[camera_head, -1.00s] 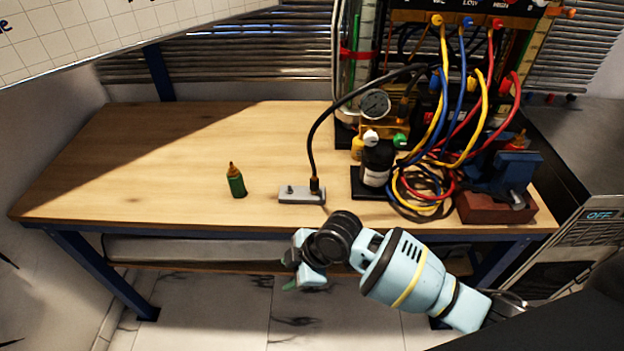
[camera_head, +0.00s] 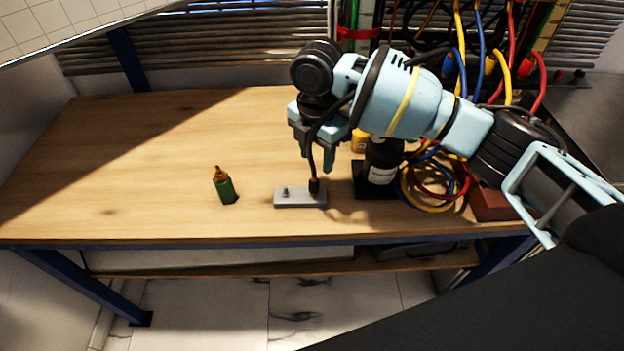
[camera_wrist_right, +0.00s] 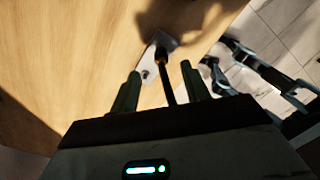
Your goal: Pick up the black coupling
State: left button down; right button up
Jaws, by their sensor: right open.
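The black coupling (camera_head: 314,187) stands upright at the right end of a small grey block (camera_head: 290,198) on the bench, with a black hose (camera_head: 310,150) rising from it. My right gripper (camera_head: 316,154) is above the block, pointing down, its fingers apart and the coupling below the tips. In the right wrist view the coupling (camera_wrist_right: 161,55) shows beyond and between the open fingers (camera_wrist_right: 160,73), with the hose running back between them. The fingers do not appear to touch the coupling.
A green bottle with a brown tip (camera_head: 225,188) stands left of the block. A dark bottle (camera_head: 382,165) and coiled coloured hoses (camera_head: 432,185) are close on the right. The bench's left half (camera_head: 140,170) is mostly clear.

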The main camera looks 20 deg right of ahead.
aim_at(314, 176)
jog(key=shift+s+a+f, duration=0.1)
jog(key=shift+a+f, duration=0.1)
jog(key=shift+f, duration=1.75)
jog(key=shift+s+a+f, duration=0.1)
jog(key=shift+a+f, duration=0.05)
jog(key=shift+f, duration=1.8)
jog(key=shift+c, duration=0.2)
grip_shut()
